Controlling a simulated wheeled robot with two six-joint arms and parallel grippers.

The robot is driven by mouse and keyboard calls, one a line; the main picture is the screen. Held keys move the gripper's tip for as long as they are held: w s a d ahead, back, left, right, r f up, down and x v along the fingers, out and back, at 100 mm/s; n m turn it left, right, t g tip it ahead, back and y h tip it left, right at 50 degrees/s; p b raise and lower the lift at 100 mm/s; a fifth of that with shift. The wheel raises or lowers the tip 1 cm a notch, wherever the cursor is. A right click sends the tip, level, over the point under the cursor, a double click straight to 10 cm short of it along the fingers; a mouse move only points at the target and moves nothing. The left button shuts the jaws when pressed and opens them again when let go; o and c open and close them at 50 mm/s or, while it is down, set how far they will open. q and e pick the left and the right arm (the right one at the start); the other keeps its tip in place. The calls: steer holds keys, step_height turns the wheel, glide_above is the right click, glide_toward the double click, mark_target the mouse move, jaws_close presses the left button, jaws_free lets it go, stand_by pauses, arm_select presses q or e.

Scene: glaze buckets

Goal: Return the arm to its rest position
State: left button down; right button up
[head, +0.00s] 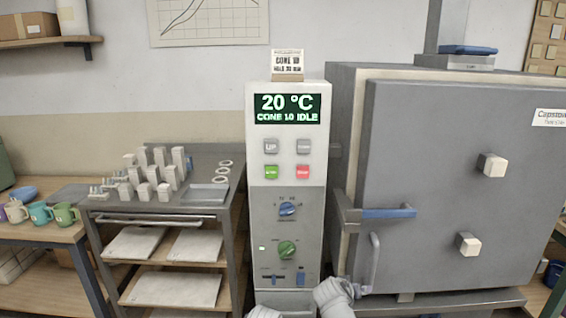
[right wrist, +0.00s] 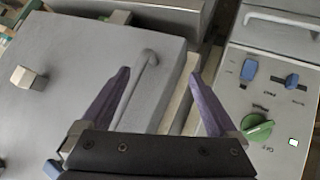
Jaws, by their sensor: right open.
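My right gripper (right wrist: 160,73) is open in the right wrist view, with two purple fingers apart and nothing held between them. The grey bar handle (right wrist: 148,75) of the kiln door lies behind the gap between the fingers; how far away it is I cannot tell. In the head view the same handle (head: 375,262) is low on the kiln door (head: 430,190). Pale links of my arms show at the bottom edge of the head view, near the control column (head: 288,180).
The column's display reads 20 °C, cone 10 idle. Its green knob (right wrist: 257,128) is right of my fingers in the wrist view. A blue-handled latch (head: 388,213) sticks out from the kiln's left edge. A metal cart (head: 160,221) with pale blocks stands left; mugs (head: 40,213) sit further left.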

steer(key=s+a+f+n+g+y, duration=0.1)
steer(key=s+a+f+g+y, duration=0.2)
steer(key=s, duration=0.5)
steer(key=s+f+n+g+y, duration=0.1)
steer(key=s+f+g+y, duration=0.2)
steer(key=s+f+g, duration=0.35)
steer(key=s+a+r+n+h, duration=0.1)
steer(key=s+a+n, duration=0.3)
steer(key=s+a, duration=0.5)
step_height(320, 180, up, 16)
steer(key=w+a+p, duration=0.1)
steer(key=a+p, duration=0.1)
steer(key=p, duration=1.4)
steer(key=shift+w+a+t, duration=0.15)
steer(key=shift+a+t, duration=0.15)
steer(key=shift+t, duration=0.05)
steer(key=shift+d, duration=0.1)
